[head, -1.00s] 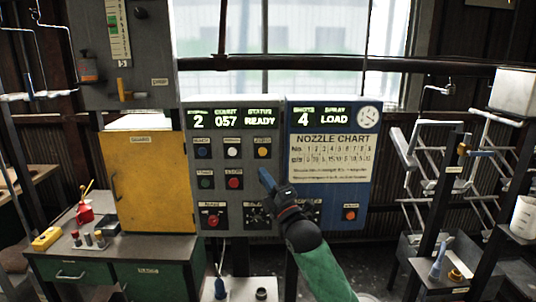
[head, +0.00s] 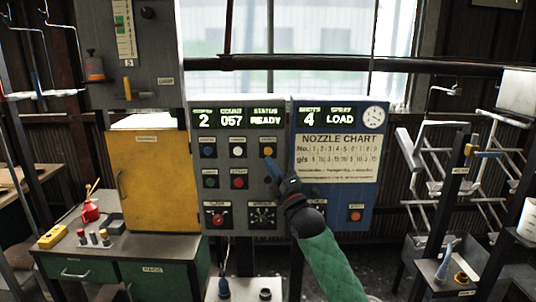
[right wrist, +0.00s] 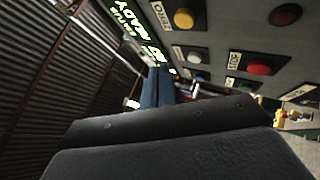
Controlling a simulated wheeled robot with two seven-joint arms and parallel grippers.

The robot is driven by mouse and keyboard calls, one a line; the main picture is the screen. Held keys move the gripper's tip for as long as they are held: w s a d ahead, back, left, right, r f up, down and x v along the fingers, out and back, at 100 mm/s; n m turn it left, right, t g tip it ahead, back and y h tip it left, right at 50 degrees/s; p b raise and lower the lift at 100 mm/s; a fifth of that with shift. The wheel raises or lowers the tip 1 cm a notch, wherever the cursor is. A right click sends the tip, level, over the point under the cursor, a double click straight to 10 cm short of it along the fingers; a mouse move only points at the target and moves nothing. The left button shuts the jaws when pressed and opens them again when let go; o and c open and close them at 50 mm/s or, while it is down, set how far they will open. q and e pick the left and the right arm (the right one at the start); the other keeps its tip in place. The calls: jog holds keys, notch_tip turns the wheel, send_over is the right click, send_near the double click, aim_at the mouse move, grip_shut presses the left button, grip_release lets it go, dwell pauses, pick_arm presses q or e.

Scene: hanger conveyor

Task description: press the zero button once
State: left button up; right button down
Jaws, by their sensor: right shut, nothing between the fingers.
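The zero button appears to be the yellow button (head: 267,152) at the right of the top row on the grey control panel. In the right wrist view the yellow button (right wrist: 183,18) shows at the top, beside a label that seems to read ZERO. My right gripper (head: 271,168) is shut and empty, its blue fingertips just below the yellow button in the head view. In the right wrist view the shut fingers (right wrist: 155,88) point toward the panel, with the button off to their upper right. I cannot tell whether they touch the panel. My left gripper is not in view.
Other buttons sit close by: white (head: 238,152), blue (head: 208,152), red (head: 239,182) and green (head: 210,181). The display (head: 236,118) reads 2, 057, READY. A blue nozzle chart panel (head: 336,157) adjoins on the right. A yellow cabinet (head: 153,185) stands left.

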aim_at(268, 151)
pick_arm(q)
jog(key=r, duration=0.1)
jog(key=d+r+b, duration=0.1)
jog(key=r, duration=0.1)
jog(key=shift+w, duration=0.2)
pick_arm(e)
jog(key=w, duration=0.5)
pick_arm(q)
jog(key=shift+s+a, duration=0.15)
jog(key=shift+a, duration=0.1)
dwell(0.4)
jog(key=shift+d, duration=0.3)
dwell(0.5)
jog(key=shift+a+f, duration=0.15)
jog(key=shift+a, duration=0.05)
pick_arm(e)
jog(key=shift+w, duration=0.2)
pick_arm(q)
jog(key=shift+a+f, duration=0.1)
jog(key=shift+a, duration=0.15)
pick_arm(e)
jog(key=shift+w, duration=0.25)
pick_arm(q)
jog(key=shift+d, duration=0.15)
